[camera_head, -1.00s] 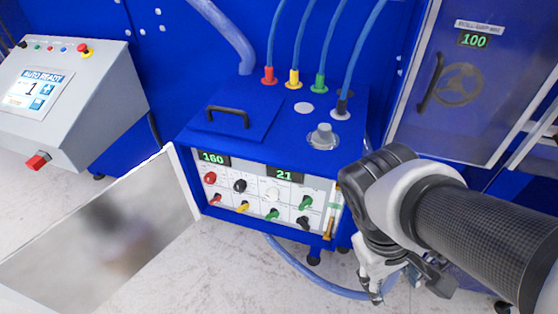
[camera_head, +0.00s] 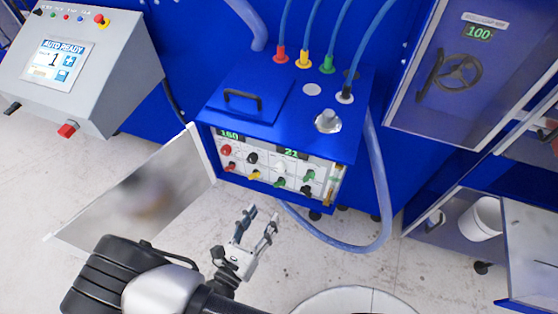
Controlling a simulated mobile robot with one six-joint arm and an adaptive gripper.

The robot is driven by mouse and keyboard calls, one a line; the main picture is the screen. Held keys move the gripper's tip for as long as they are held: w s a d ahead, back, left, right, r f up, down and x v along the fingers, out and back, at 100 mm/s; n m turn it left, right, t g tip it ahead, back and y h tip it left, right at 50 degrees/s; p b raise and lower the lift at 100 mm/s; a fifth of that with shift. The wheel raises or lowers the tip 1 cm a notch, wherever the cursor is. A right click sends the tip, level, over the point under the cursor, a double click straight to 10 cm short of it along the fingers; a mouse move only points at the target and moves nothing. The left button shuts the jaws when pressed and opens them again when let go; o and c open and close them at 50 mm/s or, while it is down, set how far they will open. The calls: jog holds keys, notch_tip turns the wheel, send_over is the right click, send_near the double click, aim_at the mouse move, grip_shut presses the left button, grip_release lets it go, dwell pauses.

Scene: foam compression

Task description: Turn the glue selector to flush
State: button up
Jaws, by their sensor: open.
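The blue glue unit (camera_head: 275,112) stands in the middle, its white front panel (camera_head: 268,170) facing me. The panel carries several knobs: a red one (camera_head: 226,150), a black one (camera_head: 251,158), a white one (camera_head: 280,167) and a green one (camera_head: 309,176) above a lower row. I cannot tell which is the glue selector, and the labels are too small to read. Two displays show 160 and 21. My gripper (camera_head: 258,226) is open and empty, in front of and below the panel, fingers pointing up toward it and apart from the knobs.
A blue hose (camera_head: 384,200) loops from the unit's right side down over the floor. A grey control console (camera_head: 75,65) stands at left. A white bucket (camera_head: 482,218) sits at right. The floor around my gripper is clear.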

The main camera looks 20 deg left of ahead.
jog(key=s+a+f+n+y, duration=0.1)
jog(key=n+y, duration=0.1)
send_near(279, 170)
jog(key=shift+t, duration=0.3)
jog(key=w, duration=0.8)
jog(key=shift+w+d+f, duration=0.3)
jog(key=shift+w+d, duration=0.1)
jog(key=shift+c, duration=0.4)
jog(key=c, duration=1)
